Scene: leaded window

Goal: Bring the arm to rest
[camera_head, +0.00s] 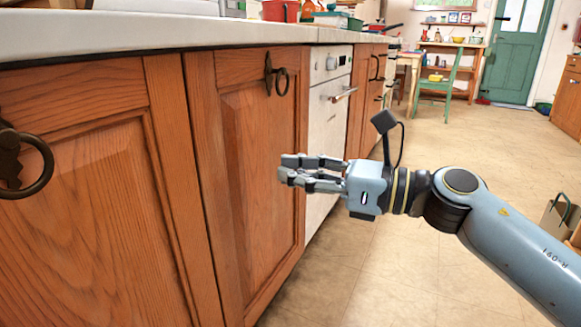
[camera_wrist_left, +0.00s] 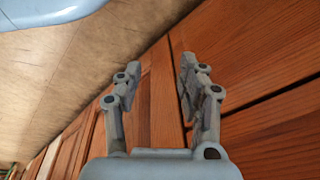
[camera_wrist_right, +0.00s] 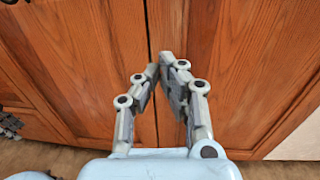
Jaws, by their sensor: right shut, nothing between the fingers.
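My right arm comes in from the right in the head view. Its gripper (camera_head: 287,169) is shut and empty, held level in front of the wooden cabinet doors and pointing left. In the right wrist view the right gripper's tips (camera_wrist_right: 160,68) are close together over the seam between wooden panels, with nothing between them. My left arm is not in the head view. In the left wrist view the left gripper (camera_wrist_left: 160,72) has its fingers apart with nothing between them, with wooden cabinet fronts (camera_wrist_left: 255,75) behind it.
A cabinet door (camera_head: 245,170) with a dark ring handle (camera_head: 277,75) stands left of the right gripper, below a pale worktop (camera_head: 150,32). A white oven front (camera_head: 328,100) lies behind. The tiled floor (camera_head: 470,140) is open towards a green chair (camera_head: 437,88) and green door (camera_head: 512,50).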

